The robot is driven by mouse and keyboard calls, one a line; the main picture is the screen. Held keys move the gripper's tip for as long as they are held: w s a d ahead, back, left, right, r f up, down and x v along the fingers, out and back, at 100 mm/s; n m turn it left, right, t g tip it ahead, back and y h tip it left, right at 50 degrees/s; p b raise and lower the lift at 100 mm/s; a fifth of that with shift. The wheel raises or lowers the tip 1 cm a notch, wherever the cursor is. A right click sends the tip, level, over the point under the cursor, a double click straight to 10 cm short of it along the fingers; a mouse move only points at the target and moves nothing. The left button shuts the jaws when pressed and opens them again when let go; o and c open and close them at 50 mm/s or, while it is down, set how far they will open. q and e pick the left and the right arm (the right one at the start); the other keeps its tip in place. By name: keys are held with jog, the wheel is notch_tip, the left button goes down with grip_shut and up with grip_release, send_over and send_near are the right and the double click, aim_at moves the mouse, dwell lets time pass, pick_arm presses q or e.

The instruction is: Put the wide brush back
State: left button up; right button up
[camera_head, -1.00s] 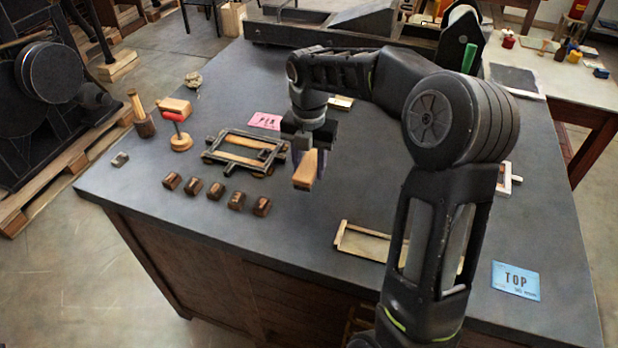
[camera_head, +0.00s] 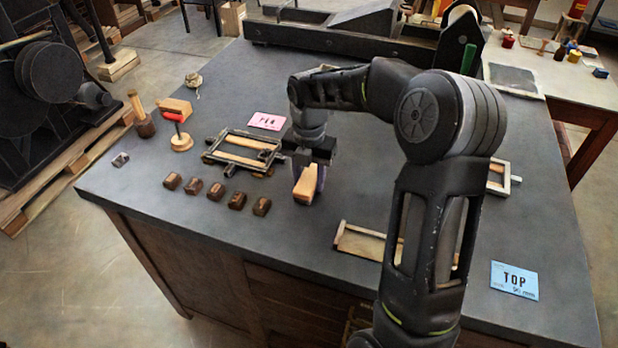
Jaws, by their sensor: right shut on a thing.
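My right gripper (camera_head: 312,166) points down over the middle of the bench and is shut on a pale wooden piece (camera_head: 305,187). This piece may be the wide brush, but I see no bristles, and the fingers and arm hide part of it. I cannot tell whether its lower end touches the bench. My left gripper is not in view.
Left of the gripper are a dark frame (camera_head: 212,150), several small brown blocks (camera_head: 237,200) and a red-handled tool (camera_head: 174,117).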

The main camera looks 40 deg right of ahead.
aim_at(309, 177)
jog(key=o, duration=1.2)
jog(key=shift+f, duration=0.1)
notch_tip(309, 177, up, 12)
jog(key=shift+r, duration=0.2)
